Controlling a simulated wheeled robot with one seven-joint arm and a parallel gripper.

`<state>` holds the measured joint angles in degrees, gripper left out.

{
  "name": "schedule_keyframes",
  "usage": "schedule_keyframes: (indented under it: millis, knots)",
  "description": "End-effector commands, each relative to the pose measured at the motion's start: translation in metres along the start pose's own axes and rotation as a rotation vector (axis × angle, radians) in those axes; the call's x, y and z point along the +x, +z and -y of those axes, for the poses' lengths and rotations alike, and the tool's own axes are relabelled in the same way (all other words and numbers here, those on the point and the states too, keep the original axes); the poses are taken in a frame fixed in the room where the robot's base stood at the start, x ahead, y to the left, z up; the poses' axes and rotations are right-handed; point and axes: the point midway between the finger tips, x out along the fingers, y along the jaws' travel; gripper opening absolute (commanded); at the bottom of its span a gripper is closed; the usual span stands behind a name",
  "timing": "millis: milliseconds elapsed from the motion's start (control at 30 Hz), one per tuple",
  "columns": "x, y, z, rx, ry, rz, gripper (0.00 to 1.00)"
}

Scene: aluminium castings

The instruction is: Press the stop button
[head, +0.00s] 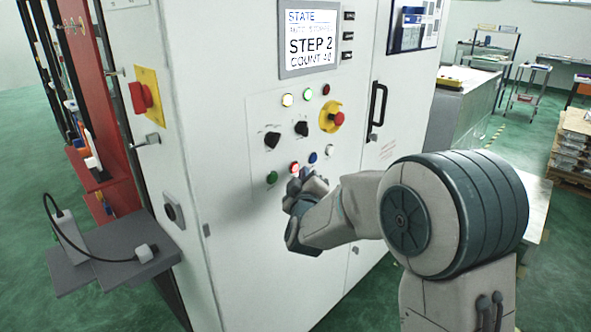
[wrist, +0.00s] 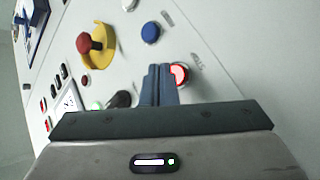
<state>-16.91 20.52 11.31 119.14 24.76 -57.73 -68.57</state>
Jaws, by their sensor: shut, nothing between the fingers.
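A lit red button (head: 295,167) sits in the lower row of the white panel, between a green button (head: 271,177) and a blue button (head: 312,158). Its label is too small to read. My gripper (head: 303,180) is at the panel just below it. In the wrist view the closed fingers (wrist: 159,70) are empty, and their tips lie right beside the glowing red button (wrist: 180,75). I cannot tell whether they touch the panel or button. A red mushroom button (head: 338,118) on a yellow base is higher up; it also shows in the wrist view (wrist: 84,43).
Two black selector knobs (head: 301,129) and several lamps (head: 307,94) are above the button row. A screen (head: 309,44) reads STEP 2. A black door handle (head: 377,105) is to the right. A grey shelf (head: 95,260) juts out at left.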

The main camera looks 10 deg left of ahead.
Motion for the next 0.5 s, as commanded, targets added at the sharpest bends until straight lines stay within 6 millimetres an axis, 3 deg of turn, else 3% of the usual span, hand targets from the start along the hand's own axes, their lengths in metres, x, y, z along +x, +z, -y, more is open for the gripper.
schedule_keyframes:
  millis: [500]
  knots:
    - [-0.032, 0.024, -0.023, -0.001, 0.001, 0.0, 0.0]
